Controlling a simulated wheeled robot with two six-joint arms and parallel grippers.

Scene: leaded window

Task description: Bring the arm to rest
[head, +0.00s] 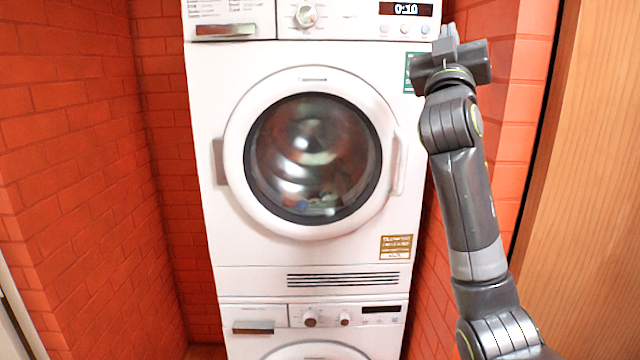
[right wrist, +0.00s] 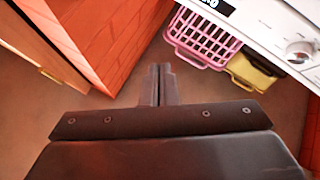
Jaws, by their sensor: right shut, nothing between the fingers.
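My right arm rises from the lower right of the head view. Its gripper (head: 447,42) is raised in front of the upper washing machine's right edge, just below the lit display. In the right wrist view the two fingers of the right gripper (right wrist: 159,84) are together and hold nothing. They appear over open floor, apart from the machine and the wall. My left gripper is in neither view.
The upper white machine (head: 240,255) has a round closed door (head: 313,160) and stands on a second machine (head: 270,312). Red brick walls (head: 70,130) flank them. A wooden panel (head: 580,200) is at right. A pink basket (right wrist: 202,38) and a yellow container (right wrist: 252,72) sit beside the machine.

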